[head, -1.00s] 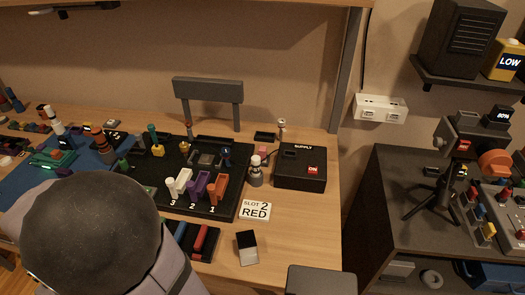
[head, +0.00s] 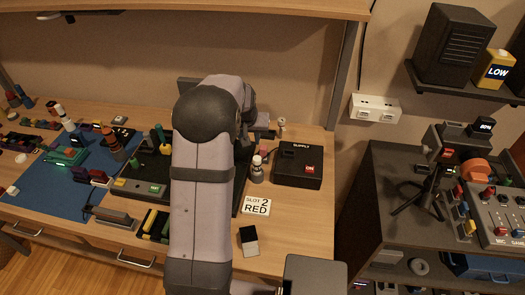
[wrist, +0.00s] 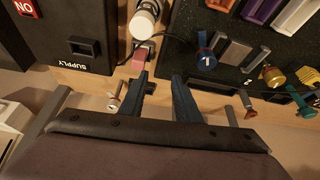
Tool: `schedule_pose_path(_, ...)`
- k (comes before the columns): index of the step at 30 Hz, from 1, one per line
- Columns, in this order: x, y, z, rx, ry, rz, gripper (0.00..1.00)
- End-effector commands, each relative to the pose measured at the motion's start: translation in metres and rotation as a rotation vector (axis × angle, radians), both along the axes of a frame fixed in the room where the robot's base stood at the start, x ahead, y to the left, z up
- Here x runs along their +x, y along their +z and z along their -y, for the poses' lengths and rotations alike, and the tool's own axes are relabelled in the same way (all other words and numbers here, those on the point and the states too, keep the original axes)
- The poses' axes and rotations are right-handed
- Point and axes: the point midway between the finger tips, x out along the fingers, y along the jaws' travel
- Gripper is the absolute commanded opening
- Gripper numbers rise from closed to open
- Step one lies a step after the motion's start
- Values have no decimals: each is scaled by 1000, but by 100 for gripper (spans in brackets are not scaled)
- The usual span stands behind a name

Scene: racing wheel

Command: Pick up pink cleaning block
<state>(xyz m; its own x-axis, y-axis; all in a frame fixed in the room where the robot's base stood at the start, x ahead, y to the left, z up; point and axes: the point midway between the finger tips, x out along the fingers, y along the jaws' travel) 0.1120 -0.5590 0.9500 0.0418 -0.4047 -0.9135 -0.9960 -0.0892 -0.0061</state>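The pink cleaning block (wrist: 141,58) lies on the wooden desk between the black supply box and the black board, beside a white-topped bottle (wrist: 143,22). In the head view a small bit of pink (head: 264,154) shows behind the bottle (head: 257,170). My gripper (wrist: 157,80) is open and empty in the wrist view. Its left fingertip appears close to the block's near end, and its right fingertip is to the right of the block. I cannot tell whether the left finger touches it. In the head view my arm hides most of the gripper.
The black supply box (head: 298,167) stands right of the bottle. A "SLOT 2 RED" card (head: 256,205) and a black-and-white block (head: 249,240) lie in front. The black board (wrist: 274,35) with colored pieces borders the gripper's right. Thin metal posts (wrist: 117,95) stand near the fingers.

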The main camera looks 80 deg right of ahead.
Motion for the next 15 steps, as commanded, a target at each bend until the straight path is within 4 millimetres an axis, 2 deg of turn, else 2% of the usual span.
schedule_pose_path(1, -17, -2, 2, 9, -35, -3, 30)
schedule_pose_path(3, -31, -4, 3, 19, -66, -5, 30)
schedule_pose_path(6, -42, -6, 3, 26, -89, -6, 30)
schedule_pose_path(15, -43, -17, 8, 29, -90, -7, 30)
